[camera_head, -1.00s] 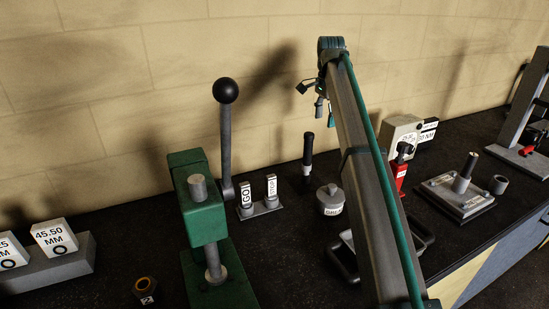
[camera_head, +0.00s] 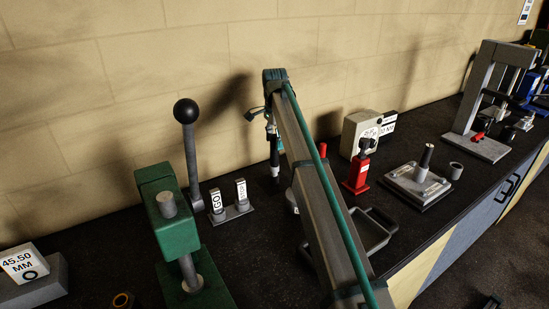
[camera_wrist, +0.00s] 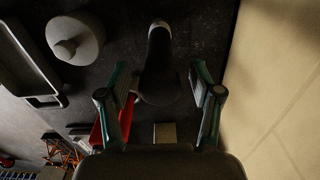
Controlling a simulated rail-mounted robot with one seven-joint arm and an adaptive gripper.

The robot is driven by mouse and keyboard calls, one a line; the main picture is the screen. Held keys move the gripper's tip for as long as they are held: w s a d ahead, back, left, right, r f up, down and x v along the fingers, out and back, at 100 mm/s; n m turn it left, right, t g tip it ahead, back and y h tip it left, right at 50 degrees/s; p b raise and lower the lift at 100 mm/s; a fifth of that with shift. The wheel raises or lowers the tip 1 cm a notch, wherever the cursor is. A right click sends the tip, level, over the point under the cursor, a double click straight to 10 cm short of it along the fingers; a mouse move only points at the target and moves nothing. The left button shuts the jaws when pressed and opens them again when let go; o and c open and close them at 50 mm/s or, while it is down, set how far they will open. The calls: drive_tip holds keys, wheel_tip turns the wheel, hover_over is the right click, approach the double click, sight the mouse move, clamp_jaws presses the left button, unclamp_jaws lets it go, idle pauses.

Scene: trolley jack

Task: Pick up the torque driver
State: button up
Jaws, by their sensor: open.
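A dark upright tool, which looks like the torque driver (camera_head: 274,156), stands on the black bench near the wall. In the wrist view the torque driver (camera_wrist: 158,68) shows a wide black handle and a pale band. My gripper (camera_head: 270,126) is at the top of its handle in the head view, partly hidden by my arm. In the wrist view my gripper (camera_wrist: 160,77) is open, with one teal-edged finger on each side of the handle. Gaps show on both sides, so the fingers look apart from it.
A round grey pot (camera_wrist: 75,40) and a tray with a handle (camera_wrist: 25,60) lie left in the wrist view. A red stand (camera_head: 357,174) is to the right. GO gauges (camera_head: 230,205) and a green press (camera_head: 165,220) stand to the left. The wall (camera_wrist: 285,80) is close.

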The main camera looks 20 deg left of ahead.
drive_tip(key=shift+f, duration=1.15)
clamp_jaws()
drive_tip(key=shift+r, duration=0.15)
